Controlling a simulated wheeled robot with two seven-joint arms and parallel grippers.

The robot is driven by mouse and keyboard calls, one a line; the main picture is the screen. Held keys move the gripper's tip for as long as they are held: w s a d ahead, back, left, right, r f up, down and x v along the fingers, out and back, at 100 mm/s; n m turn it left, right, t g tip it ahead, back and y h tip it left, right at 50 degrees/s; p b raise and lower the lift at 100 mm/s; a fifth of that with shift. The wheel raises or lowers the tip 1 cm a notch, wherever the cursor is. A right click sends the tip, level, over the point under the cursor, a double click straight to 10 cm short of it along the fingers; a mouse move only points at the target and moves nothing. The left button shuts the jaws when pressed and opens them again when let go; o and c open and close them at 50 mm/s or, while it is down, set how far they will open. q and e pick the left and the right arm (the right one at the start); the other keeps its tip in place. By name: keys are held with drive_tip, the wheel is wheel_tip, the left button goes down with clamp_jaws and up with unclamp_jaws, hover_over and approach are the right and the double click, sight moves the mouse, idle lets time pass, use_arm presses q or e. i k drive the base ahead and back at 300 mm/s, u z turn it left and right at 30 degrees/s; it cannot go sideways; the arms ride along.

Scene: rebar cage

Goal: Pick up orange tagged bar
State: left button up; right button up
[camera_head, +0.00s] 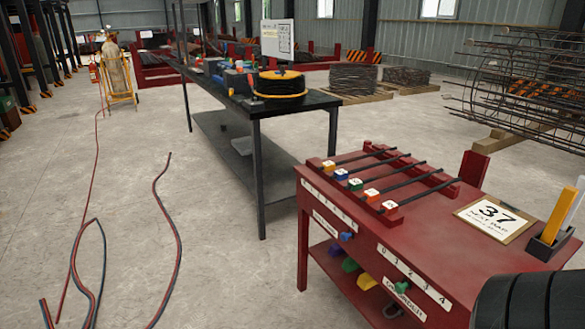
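The orange tagged bar (412,181) is a thin dark bar lying on the red rack on top of the red cart (420,230). Its orange tag (371,196) with a white label is at its near left end. It lies between the bar with the green tag (355,185) and the bar with the red tag (389,208). Bars with a blue tag (341,175) and a yellow tag (328,166) lie farther back. Neither gripper shows in the head view. A dark ribbed part at the bottom right looks like my own arm.
A black workbench (290,108) stands behind. A rebar cage (520,80) is at the back right. Cables (165,220) lie on the left floor.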

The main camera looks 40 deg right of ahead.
sight(370, 196)
drive_tip(key=z, duration=0.15)
drive_tip(key=i, duration=1.5)
drive_tip(key=z, duration=0.75)
